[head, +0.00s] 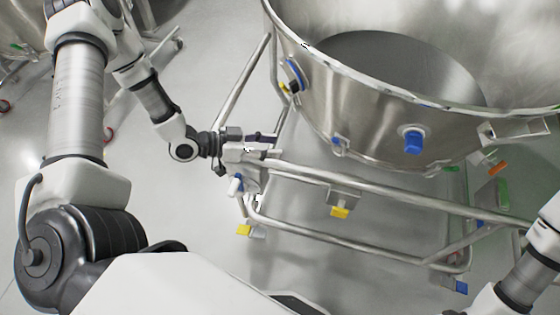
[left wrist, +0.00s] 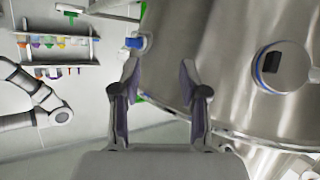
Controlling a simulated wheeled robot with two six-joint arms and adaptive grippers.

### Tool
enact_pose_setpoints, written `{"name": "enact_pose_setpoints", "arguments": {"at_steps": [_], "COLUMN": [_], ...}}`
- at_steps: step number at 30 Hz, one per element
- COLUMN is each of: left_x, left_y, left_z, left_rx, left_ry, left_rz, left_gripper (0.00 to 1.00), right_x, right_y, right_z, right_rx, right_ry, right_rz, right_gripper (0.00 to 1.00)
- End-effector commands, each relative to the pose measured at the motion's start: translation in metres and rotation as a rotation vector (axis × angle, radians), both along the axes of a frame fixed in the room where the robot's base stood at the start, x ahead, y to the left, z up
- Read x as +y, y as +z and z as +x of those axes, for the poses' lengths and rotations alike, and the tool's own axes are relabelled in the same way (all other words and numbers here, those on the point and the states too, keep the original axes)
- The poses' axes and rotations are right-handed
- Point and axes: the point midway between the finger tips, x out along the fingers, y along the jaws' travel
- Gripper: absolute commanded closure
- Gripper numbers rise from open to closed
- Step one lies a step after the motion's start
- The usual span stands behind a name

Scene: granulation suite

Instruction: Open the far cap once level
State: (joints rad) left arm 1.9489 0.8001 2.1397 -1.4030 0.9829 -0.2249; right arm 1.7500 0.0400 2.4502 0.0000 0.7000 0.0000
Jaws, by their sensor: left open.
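A large steel vessel (head: 365,95) carries blue-ringed fittings on its outer wall. One round fitting with a blue ring and black centre (head: 294,76) is on the vessel's left side; a round blue-ringed fitting with a black square (left wrist: 271,67) shows large at right in the left wrist view. A blue cap (head: 413,141) is on the front wall, and a smaller blue-tipped fitting (head: 337,141) sits left of it. My left gripper (head: 270,145) is open and empty, below the left fitting and apart from it. In the left wrist view its fingers (left wrist: 160,82) point at the vessel wall. My right gripper is out of view.
A tubular steel frame (head: 400,198) runs below the vessel, close to my left gripper. Yellow tabs (head: 340,211) hang on it. A wall rack (left wrist: 60,43) with coloured items shows in the left wrist view.

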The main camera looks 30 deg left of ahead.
Motion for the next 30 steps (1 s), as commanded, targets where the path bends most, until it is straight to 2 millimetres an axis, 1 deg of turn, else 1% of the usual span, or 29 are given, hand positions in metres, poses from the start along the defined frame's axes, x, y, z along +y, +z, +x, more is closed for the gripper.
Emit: {"name": "enact_pose_setpoints", "arguments": {"at_steps": [1,6,9,12,17,30], "left_x": [-0.01,-0.036,-0.046,-0.053,-0.057,-0.057], "left_y": [-0.009,-0.037,-0.051,-0.06,-0.066,-0.066], "left_z": [-0.004,-0.018,-0.027,-0.034,-0.039,-0.038], "left_rx": [0.039,0.18,0.256,0.308,0.341,0.341], "left_ry": [-0.016,-0.021,-0.012,-0.005,0.001,0.002], "left_rz": [0.013,0.056,0.083,0.104,0.117,0.117], "left_gripper": [0.56,0.56,0.56,0.56,0.56,0.56], "right_x": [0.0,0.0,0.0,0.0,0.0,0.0], "right_y": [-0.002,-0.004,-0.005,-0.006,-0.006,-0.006], "right_z": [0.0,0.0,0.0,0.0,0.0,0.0], "right_rx": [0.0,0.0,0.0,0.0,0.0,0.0], "right_ry": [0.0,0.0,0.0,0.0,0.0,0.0], "right_rz": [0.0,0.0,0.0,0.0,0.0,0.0], "right_gripper": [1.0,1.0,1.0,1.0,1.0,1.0]}}
